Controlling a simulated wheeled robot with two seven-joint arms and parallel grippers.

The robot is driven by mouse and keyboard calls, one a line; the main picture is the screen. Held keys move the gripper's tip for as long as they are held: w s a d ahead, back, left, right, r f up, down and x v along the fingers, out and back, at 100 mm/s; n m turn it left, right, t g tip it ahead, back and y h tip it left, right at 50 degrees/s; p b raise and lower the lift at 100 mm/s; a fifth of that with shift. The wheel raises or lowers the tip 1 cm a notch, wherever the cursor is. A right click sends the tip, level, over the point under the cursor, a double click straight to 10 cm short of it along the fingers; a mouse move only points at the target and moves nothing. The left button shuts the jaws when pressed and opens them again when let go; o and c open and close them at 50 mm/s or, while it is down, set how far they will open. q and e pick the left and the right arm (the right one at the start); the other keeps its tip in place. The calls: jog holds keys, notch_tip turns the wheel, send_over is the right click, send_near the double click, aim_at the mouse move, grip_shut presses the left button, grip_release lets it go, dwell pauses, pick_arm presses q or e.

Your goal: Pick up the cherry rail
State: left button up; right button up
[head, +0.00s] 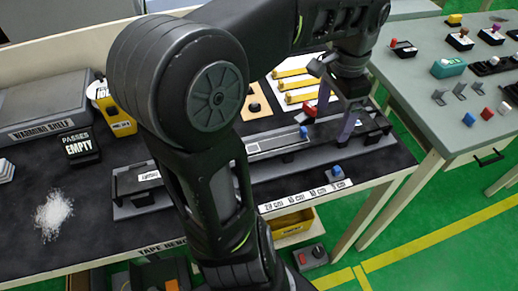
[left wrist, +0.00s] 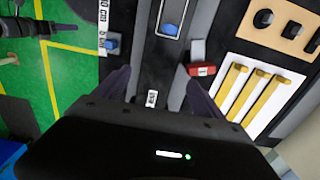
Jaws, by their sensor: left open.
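The only cherry-red piece near my left gripper is a small red block (left wrist: 201,69) with a white label. It also shows in the head view (head: 309,108), partly hidden by my gripper. I cannot tell whether it is the cherry rail; no long red rail shows. My left gripper (head: 337,110) is open over the right end of the long dark fixture (head: 265,172). In the left wrist view its purple fingers (left wrist: 157,86) stand apart, with a small white label (left wrist: 151,98) on the fixture between them. The red block is just beyond the right finger, outside the gap. My right gripper is not in view.
Yellow strips (left wrist: 246,92) lie on a white sheet beside the red block. Blue knobs (left wrist: 168,30) are on and near the fixture. A grey side table (head: 440,100) with small parts stands at the right. My arm hides the bench's middle.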

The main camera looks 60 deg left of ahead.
aim_at(331, 130)
pick_arm(q)
jog(key=shift+f, duration=0.2)
jog(key=f, duration=0.5)
jog(key=shift+d, duration=0.2)
jog(key=shift+c, duration=0.2)
dwell(0.3)
grip_shut()
dwell(0.7)
jog(key=shift+r, duration=0.1)
notch_tip(331, 130, up, 10)
jog(key=shift+f+p, duration=0.1)
jog(key=shift+p, duration=0.5)
dwell(0.7)
